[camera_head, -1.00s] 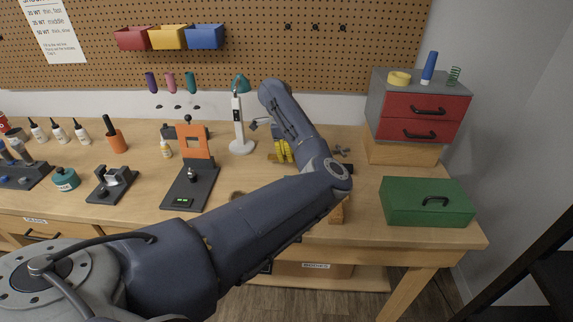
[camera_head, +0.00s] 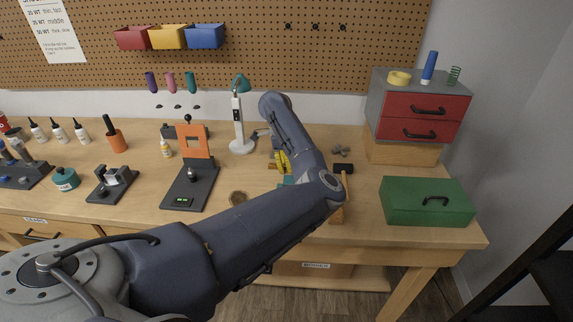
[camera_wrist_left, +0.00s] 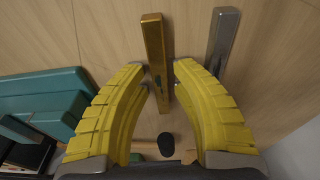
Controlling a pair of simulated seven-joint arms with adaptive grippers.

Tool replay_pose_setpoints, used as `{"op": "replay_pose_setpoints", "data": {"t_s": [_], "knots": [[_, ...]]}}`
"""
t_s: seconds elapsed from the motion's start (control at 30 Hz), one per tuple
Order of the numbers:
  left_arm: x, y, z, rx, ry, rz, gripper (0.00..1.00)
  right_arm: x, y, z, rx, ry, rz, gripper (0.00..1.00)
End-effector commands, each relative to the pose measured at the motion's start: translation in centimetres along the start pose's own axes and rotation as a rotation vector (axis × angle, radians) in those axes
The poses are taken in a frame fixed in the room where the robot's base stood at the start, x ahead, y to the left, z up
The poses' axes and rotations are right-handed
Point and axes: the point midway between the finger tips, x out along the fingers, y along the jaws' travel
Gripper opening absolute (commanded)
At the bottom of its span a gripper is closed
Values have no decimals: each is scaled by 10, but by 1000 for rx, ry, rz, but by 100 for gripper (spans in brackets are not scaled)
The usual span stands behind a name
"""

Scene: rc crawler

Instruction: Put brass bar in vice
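The brass bar (camera_wrist_left: 155,50) lies on the bench in the left wrist view, its near end between my fingertips. My left gripper (camera_wrist_left: 164,72) has two yellow fingers, one on each side of the bar, with narrow gaps beside it; I cannot tell if either touches. In the head view my left gripper (camera_head: 283,162) is low over the bench, right of the white lamp. A teal body (camera_head: 287,180), seemingly the vice, is mostly hidden behind my left arm. It also shows at the left of the left wrist view (camera_wrist_left: 45,92). My right gripper is out of view.
A grey bar (camera_wrist_left: 222,40) lies right of the brass bar. A hammer (camera_head: 344,169) lies to the gripper's right, before small grey parts (camera_head: 341,150). The white lamp (camera_head: 239,130) stands at left. A green toolbox (camera_head: 425,203) sits at the bench's right end.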

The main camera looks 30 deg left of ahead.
Motion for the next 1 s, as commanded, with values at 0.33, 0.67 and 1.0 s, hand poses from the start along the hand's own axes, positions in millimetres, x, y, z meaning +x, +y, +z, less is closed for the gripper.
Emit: {"op": "replay_pose_setpoints", "data": {"t_s": [0.33, 0.67, 1.0], "knots": [[0, 0, 0, 0, 0, 0, 33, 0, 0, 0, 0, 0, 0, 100], [-42, 1, -2, -2, 2, -4, 33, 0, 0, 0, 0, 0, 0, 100], [-112, 2, -1, -1, 4, -4, 33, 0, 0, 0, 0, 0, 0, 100]]}}
